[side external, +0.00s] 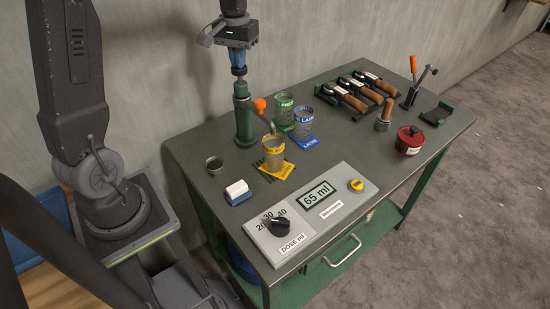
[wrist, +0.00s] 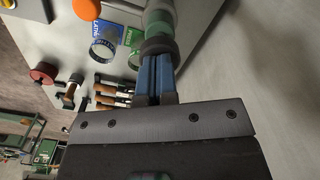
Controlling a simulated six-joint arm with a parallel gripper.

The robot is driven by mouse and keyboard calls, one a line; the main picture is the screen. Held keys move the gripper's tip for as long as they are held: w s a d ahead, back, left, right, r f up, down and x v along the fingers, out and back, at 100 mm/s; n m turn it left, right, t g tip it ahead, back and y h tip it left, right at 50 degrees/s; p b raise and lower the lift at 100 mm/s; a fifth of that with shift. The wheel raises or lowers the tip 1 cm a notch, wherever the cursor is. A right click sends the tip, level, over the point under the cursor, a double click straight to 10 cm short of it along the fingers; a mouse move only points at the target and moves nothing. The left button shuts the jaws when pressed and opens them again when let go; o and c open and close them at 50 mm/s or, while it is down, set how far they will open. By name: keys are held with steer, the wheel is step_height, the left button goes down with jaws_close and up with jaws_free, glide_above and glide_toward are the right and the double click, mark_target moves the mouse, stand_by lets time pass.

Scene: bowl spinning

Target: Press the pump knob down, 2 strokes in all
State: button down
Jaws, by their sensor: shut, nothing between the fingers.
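In the wrist view, the shut fingers (wrist: 157,60) end at the dark round knob (wrist: 158,44), which hides part of the green body. A glass on a yellow mat (side external: 273,153) stands by the pump spout. The display (side external: 315,195) reads 65 ml.
A dose dial (side external: 279,226) sits on the front panel. Green and blue labelled glasses (side external: 285,112) stand right of the pump.

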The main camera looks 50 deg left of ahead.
steer(key=shift+f, duration=1.1)
steer(key=shift+r, duration=0.1)
steer(key=shift+r, duration=2.45)
steer(key=shift+f, duration=0.15)
steer(key=shift+f, duration=2.35)
steer(key=shift+r, duration=2.5)
